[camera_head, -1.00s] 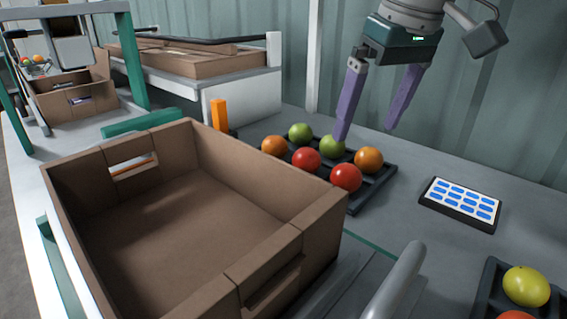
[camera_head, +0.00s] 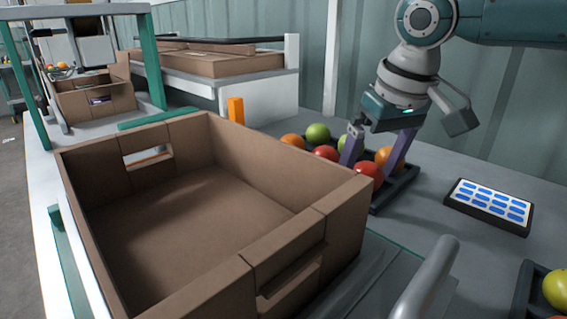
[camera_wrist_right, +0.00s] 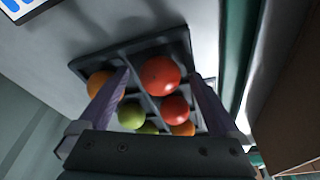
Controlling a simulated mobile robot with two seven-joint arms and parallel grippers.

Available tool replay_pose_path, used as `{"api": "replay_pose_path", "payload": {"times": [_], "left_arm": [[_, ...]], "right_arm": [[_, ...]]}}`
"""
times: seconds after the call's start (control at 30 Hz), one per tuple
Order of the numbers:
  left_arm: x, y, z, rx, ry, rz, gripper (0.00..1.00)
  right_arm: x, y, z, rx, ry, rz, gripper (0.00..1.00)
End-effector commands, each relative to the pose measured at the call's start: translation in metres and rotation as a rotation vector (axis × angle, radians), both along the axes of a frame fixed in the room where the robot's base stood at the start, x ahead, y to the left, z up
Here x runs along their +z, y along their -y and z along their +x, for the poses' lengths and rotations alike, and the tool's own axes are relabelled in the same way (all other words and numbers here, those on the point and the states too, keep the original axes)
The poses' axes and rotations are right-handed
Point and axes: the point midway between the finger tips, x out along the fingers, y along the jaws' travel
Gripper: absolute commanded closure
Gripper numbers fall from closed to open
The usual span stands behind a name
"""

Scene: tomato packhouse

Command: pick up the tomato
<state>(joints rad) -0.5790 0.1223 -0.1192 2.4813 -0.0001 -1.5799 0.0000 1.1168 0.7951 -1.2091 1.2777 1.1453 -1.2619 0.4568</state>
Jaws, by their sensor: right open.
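Several tomatoes sit in a dark divided tray. In the head view a red tomato (camera_head: 368,174) is at the near side, with another red one (camera_head: 325,153), a green one (camera_head: 318,132) and orange ones (camera_head: 291,140) around it. My right gripper (camera_head: 370,163) is open and low over the tray, its purple fingers reaching down among the tomatoes and partly hiding some. In the right wrist view its fingers (camera_wrist_right: 160,80) stand apart, with a red tomato (camera_wrist_right: 160,76) between the tips in the picture; contact cannot be told. My left gripper is out of view.
A large empty cardboard box (camera_head: 85,165) stands left of the tomato tray (camera_head: 405,184). A panel with blue marks (camera_head: 490,205) lies to the right. Another tray (camera_head: 522,290) with a yellow-green tomato (camera_head: 556,289) is at the lower right. An orange post (camera_head: 236,110) stands behind the box.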

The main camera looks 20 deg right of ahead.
Motion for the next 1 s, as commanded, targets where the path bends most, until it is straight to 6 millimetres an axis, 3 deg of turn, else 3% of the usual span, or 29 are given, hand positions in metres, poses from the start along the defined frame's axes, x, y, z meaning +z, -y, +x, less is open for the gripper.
{"api": "replay_pose_path", "payload": {"times": [0.07,0.6,0.87,1.0], "left_arm": [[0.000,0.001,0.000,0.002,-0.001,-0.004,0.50],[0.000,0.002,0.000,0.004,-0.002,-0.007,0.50],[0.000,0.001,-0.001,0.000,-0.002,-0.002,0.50],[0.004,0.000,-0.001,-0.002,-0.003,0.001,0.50]], "right_arm": [[0.000,0.000,0.000,0.000,0.000,0.000,0.04],[0.001,0.000,0.000,-0.001,0.001,0.000,0.63],[0.003,0.000,0.000,-0.001,0.001,0.000,0.63],[0.013,0.000,0.001,-0.001,0.003,0.001,0.63]]}}
